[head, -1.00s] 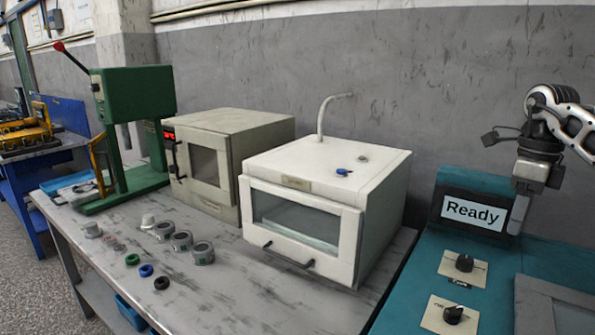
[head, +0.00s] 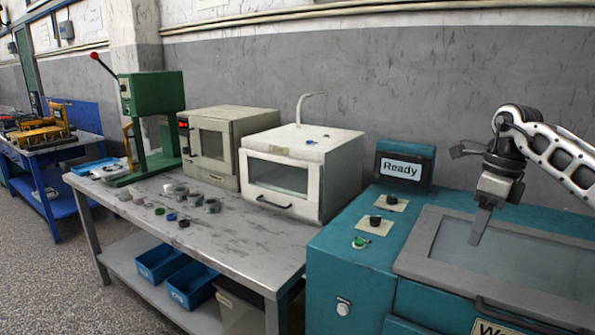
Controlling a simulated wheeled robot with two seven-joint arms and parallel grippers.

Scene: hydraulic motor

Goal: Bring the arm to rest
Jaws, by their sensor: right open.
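My right arm comes in from the right, and its gripper (head: 480,226) hangs pointing down over the teal machine (head: 352,262). The fingers are seen nearly edge-on, and nothing shows between them. The gripper appears above the machine's grey-framed glass lid (head: 415,248); whether it touches the lid is hard to tell. A "Ready" display (head: 401,168) stands at the back of the machine. My left gripper is out of view.
A workbench (head: 255,262) holds a white oven (head: 340,175), a beige oven (head: 246,130), a green press (head: 155,95) and several small rings and metal parts. Blue bins (head: 192,284) sit on its lower shelf. The bench's front strip is clear.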

